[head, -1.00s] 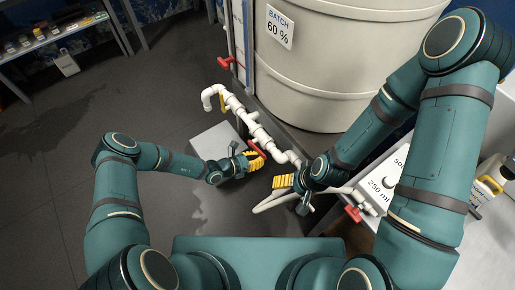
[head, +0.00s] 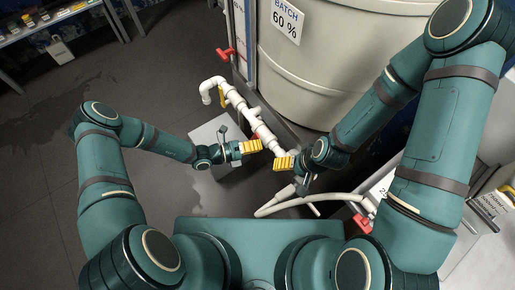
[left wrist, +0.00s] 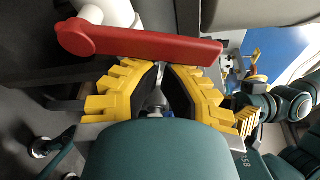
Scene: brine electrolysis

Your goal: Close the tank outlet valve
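A white pipe run (head: 240,104) passes along the base of the tank (head: 345,70). A valve on it has a red lever handle, seen close up in the left wrist view (left wrist: 140,42), with its pivot on a white fitting at the left end. In the head view only a little red shows on the pipe. My left gripper (head: 250,147) is just beside this pipe. My right gripper (head: 284,163) is nearby, fingers together and seemingly empty.
Another red handle (head: 226,54) is at the upper left of the pipework. A red part (head: 362,222) shows near the white hose (head: 330,197) at lower right. A grey box (head: 207,137) stands behind my left gripper. Open floor lies to the left.

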